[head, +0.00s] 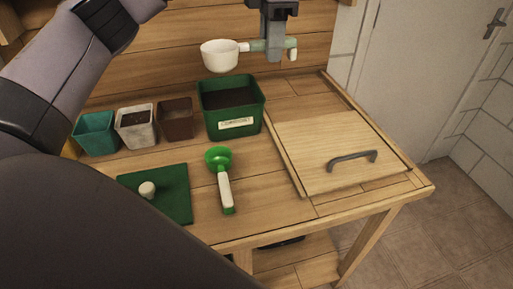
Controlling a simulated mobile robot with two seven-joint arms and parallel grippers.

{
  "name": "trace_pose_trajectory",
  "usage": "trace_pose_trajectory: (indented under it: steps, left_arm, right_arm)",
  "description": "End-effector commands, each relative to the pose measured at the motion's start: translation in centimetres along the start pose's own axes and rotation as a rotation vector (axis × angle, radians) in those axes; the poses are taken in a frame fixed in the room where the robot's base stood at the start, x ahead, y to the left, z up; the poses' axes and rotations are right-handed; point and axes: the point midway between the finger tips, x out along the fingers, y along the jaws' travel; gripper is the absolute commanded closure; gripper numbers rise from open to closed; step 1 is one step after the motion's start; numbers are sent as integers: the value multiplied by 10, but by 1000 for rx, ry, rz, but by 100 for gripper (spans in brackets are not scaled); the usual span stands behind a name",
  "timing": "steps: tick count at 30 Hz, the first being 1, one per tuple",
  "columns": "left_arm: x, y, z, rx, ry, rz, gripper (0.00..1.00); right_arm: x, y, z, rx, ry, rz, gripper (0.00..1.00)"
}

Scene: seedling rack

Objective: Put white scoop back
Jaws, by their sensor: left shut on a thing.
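The white scoop (220,56) hangs in the air in the head view, its bowl above the back part of the green compost box (236,124). Its pale green handle points right. My left gripper (272,47) comes down from the top edge and is shut on that handle. The scoop looks roughly level; the inside of its bowl is hard to see. My right gripper is not in view.
A green scoop (224,182) lies on the bench. Teal (96,134), white (136,127) and brown (175,119) pots stand left of the box. A wooden lid (335,140) with a grey handle lies right.

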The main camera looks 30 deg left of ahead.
Motion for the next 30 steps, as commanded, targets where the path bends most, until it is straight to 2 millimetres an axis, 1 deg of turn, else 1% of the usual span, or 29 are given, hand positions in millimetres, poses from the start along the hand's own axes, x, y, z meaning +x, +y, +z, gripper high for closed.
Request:
trace_pose_trajectory:
  steps: [2, 5, 12, 21, 24, 30]
  left_arm:
    - [3, 0, 0, 1, 0, -1, 100]
    - [17, 0, 0, 2, 3, -3, 100]
    - [71, -1, 1, 2, 3, -5, 100]
    - [133, -1, 3, 2, 2, -4, 100]
    - [146, -1, 3, 1, 1, -3, 100]
    - [159, 0, 3, 0, 1, 0, 100]
  right_arm:
    - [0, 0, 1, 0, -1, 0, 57]
    - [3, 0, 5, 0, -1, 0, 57]
    - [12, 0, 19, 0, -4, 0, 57]
    - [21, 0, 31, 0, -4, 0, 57]
    - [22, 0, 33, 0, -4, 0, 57]
    - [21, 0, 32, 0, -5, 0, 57]
